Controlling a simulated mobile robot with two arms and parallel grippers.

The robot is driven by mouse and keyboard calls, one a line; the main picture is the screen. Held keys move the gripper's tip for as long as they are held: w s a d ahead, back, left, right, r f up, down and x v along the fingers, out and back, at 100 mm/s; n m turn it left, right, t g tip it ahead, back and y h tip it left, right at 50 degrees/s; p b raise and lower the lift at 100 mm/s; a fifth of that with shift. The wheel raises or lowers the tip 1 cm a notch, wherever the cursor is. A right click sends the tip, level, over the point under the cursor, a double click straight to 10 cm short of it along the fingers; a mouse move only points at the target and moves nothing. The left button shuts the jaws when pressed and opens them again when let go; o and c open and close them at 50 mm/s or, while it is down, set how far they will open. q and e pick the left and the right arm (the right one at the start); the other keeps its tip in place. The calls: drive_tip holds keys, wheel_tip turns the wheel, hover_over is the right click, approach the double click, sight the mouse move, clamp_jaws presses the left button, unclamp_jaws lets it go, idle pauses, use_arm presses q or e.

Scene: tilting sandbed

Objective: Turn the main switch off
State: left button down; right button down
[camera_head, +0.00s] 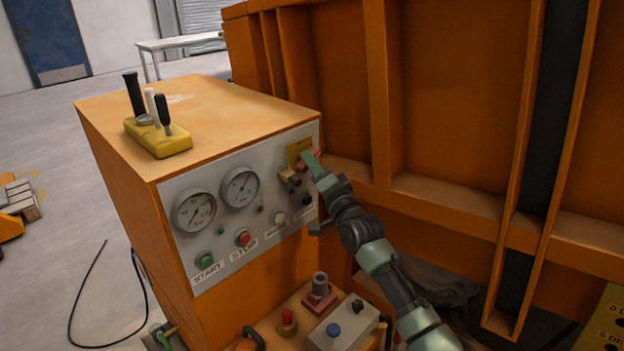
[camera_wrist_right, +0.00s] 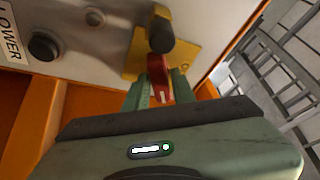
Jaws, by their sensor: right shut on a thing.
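The main switch is a red handle (camera_wrist_right: 157,78) on a yellow plate (camera_wrist_right: 136,55), at the upper right of the grey control panel (camera_head: 180,270). In the head view the yellow plate (camera_head: 299,150) shows beside my right gripper (camera_head: 309,161), which covers part of the red handle. In the right wrist view my right gripper (camera_wrist_right: 158,92) is shut on the red handle, with one green finger on each side. A dark cylinder (camera_wrist_right: 160,35) sits on the plate close to the handle. My left gripper is in neither view.
The panel carries two gauges (camera_head: 195,210), a green START button (camera_head: 206,260) and a red STOP button (camera_head: 243,238). A yellow lever block (camera_head: 160,138) sits on the orange cabinet (camera_head: 215,105). A large orange ribbed wall (camera_head: 440,90) stands close on the right. A lower box (camera_head: 343,325) with controls is below.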

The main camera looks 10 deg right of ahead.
drive_tip(key=shift+w+d+f+n+g+y+b, duration=0.15)
drive_tip(key=shift+n+y+b, duration=1.35)
drive_tip(key=shift+n, duration=1.15)
drive_tip(key=shift+s+f+n+g+y+b, duration=0.1)
drive_tip(key=shift+n+y+b, duration=0.85)
drive_tip(key=shift+n+b, duration=1.35)
drive_tip(key=shift+w+d+f+n+g+y+b, duration=0.15)
drive_tip(key=shift+n+y+b, duration=1.2)
drive_tip(key=shift+n, duration=1.6)
drive_tip(key=shift+a+n, duration=0.1)
drive_tip(key=shift+n, duration=0.3)
drive_tip(key=c, duration=1.5)
unclamp_jaws()
drive_tip(key=shift+o, duration=1.1)
drive_tip(key=shift+r, duration=0.15)
drive_tip(key=shift+s, duration=0.1)
